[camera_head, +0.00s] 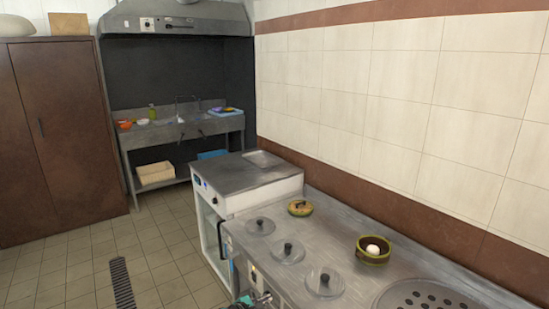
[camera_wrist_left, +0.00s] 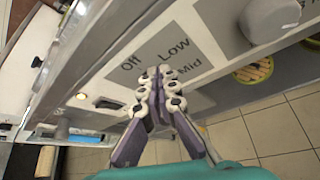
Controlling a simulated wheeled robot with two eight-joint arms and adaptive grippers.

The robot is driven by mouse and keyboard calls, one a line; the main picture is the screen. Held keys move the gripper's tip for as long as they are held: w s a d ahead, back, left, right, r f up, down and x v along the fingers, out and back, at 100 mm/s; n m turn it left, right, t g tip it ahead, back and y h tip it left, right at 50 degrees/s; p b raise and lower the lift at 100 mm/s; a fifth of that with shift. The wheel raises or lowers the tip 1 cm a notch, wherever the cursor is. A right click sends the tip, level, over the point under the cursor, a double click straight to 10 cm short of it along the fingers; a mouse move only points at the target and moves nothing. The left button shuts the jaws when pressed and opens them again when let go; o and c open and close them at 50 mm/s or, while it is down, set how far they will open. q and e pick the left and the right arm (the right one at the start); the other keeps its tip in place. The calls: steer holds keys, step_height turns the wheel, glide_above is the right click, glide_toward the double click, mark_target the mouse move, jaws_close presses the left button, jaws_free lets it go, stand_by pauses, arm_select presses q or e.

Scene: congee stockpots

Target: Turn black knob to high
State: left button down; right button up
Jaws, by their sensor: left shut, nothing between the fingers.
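My left gripper (camera_head: 262,299) is at the front edge of the steel counter, low in the head view and partly cut off by the frame. In the left wrist view its fingers (camera_wrist_left: 158,90) are together and empty, over the front panel beside a grey label plate (camera_wrist_left: 180,55) reading Off, Low and Mid. A dark oval part (camera_wrist_left: 108,102) sits on the panel left of the fingertips; I cannot tell whether it is the black knob. Part of the panel is hidden behind the fingers. My right gripper is not in view.
The steel counter (camera_head: 335,232) holds several round lids with black grips, a yellow-rimmed bowl (camera_head: 374,250) and a small round yellow-green item (camera_head: 300,208). A white-fronted unit (camera_head: 258,196) stands beyond it. A lit round lamp (camera_wrist_left: 61,130) is on the panel.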

arm_select(q)
steer(key=shift+s+d+r, duration=0.1)
steer(key=shift+s+r, duration=0.1)
steer(key=s+a, duration=0.2)
steer(key=a, duration=0.1)
steer(key=s+a, duration=0.1)
steer(key=shift+s+a, duration=0.25)
steer(key=shift+a, duration=0.15)
